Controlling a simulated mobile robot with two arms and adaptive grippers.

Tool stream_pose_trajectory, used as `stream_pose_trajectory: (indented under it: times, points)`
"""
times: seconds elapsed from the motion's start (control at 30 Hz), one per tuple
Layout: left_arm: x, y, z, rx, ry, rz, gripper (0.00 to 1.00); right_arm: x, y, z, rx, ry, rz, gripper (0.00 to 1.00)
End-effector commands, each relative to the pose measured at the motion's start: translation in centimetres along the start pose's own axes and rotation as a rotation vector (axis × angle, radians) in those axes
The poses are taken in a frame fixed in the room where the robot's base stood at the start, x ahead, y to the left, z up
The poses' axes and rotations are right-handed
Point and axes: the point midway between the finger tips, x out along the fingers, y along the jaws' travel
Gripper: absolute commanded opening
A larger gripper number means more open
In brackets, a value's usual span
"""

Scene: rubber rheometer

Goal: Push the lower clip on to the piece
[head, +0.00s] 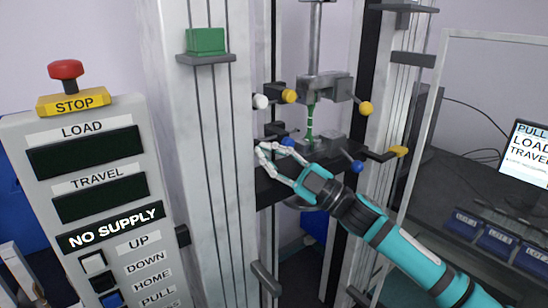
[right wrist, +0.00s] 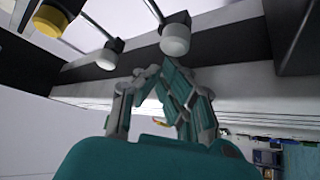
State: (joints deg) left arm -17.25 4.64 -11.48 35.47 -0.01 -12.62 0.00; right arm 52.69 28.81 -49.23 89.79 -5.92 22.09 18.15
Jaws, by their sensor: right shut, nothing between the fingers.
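The piece (head: 310,118), a thin green strip with pale marks, stands upright in the test machine between the upper clip (head: 328,88) and the lower clip (head: 326,146). The lower clip is a grey block with a blue knob (head: 288,142) on its left and another blue knob (head: 357,167) on its right. Whether it touches the piece is too small to tell. My right gripper (head: 262,150) is shut and empty, just left of the left blue knob. Its fingers also show in the right wrist view (right wrist: 160,78). My left gripper is not in view.
The upper clip has yellow knobs (head: 366,108). A white knob (head: 260,101) sits above my right gripper. A machine column (head: 215,150) stands close on the left, beside a control panel (head: 100,190) reading NO SUPPLY. A yellow-tipped lever (head: 398,151) sticks out at right.

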Motion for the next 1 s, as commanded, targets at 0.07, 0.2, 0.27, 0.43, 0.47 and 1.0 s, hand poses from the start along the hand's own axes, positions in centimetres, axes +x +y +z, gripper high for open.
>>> stream_pose_trajectory:
  times: [0.07, 0.2, 0.27, 0.43, 0.47, 1.0]
  points:
    - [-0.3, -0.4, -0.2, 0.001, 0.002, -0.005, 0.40, 0.4, 0.2, -0.2, 0.000, -0.002, 0.000, 0.00]
    - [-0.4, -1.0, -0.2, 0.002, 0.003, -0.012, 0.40, 0.5, 0.2, -0.3, 0.001, -0.004, 0.000, 0.00]
    - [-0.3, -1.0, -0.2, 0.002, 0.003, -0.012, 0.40, 0.5, 0.2, -0.3, 0.001, -0.003, 0.000, 0.00]
    - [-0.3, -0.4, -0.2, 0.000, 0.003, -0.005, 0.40, 0.5, 0.2, -0.3, 0.000, -0.003, 0.000, 0.00]
    - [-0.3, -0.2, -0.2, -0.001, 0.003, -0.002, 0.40, 0.5, 0.3, -0.2, 0.000, -0.003, 0.000, 0.00]
    - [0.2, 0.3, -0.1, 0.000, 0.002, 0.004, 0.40, -1.4, 3.3, 2.1, -0.001, -0.004, 0.001, 0.00]
